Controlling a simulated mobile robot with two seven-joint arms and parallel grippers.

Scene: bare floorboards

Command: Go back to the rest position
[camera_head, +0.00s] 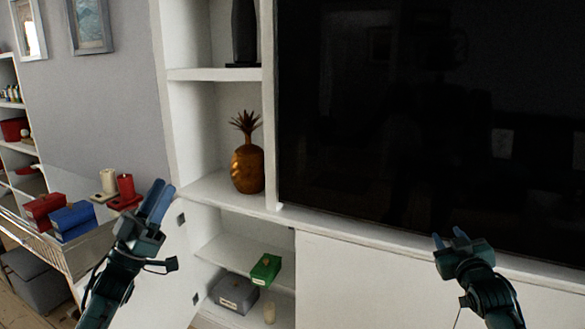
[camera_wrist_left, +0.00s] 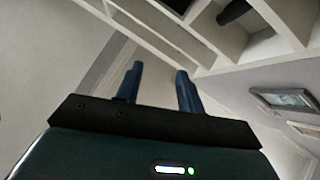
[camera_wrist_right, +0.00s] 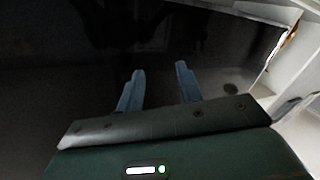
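My left gripper (camera_head: 159,201) is raised in front of the white cabinet, left of the open lower shelves. Its two blue fingers stand apart with nothing between them in the left wrist view (camera_wrist_left: 158,88). My right gripper (camera_head: 450,238) is raised in front of the lower edge of the dark screen. Its blue fingers are also apart and empty in the right wrist view (camera_wrist_right: 158,88). Neither gripper touches anything that I can see.
A white shelf unit (camera_head: 222,75) holds a golden pineapple (camera_head: 248,170), a green box (camera_head: 266,269) and a grey box (camera_head: 235,294). A large dark screen (camera_head: 400,110) fills the right. At left, a side table holds a blue box (camera_head: 72,221), red box (camera_head: 43,208) and candles (camera_head: 126,187).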

